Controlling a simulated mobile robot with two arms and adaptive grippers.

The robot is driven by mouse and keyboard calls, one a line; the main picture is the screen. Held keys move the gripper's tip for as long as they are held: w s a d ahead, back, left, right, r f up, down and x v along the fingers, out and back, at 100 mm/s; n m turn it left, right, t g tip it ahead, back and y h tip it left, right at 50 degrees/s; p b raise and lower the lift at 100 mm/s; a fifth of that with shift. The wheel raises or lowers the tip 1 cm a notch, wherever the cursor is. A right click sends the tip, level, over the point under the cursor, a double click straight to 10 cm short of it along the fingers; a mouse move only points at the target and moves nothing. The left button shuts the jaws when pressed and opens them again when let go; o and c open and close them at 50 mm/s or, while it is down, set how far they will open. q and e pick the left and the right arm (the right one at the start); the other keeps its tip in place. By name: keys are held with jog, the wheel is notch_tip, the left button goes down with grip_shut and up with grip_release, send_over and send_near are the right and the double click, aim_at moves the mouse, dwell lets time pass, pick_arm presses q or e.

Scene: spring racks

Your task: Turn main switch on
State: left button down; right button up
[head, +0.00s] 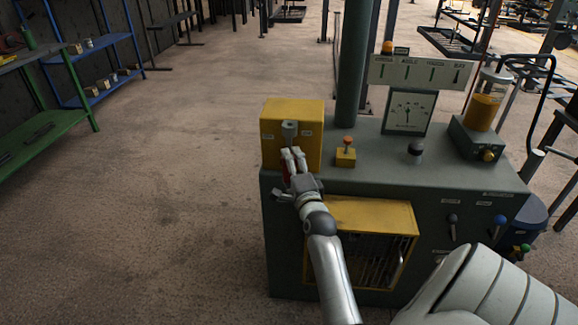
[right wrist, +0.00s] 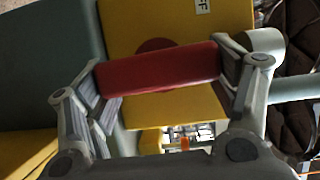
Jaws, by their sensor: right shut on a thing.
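The main switch is a yellow box (head: 291,114) on the left end of the grey machine cabinet, with a red handle (right wrist: 158,70) on its front. In the right wrist view the red handle lies across between the two fingers, in front of the yellow plate (right wrist: 175,25). A label ending in "FF" (right wrist: 203,5) shows at the top of that plate. My right gripper (head: 293,160) is at the front of the box and is shut on the red handle. In the head view the gripper hides most of the handle. My left gripper is not in view.
The grey cabinet top (head: 385,165) carries an orange button on a yellow base (head: 346,153), a black knob (head: 416,148), a dial gauge (head: 409,112) and an orange-filled cylinder (head: 484,108). A yellow guard (head: 372,216) sticks out below. The floor to the left is clear.

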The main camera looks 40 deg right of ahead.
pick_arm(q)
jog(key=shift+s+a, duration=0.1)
pick_arm(e)
jog(key=shift+a+f, duration=0.1)
dwell(0.4)
jog(key=o, duration=1.4)
jog(key=v, duration=0.7)
jog(key=shift+s+a+f, duration=0.1)
jog(key=shift+s, duration=0.15)
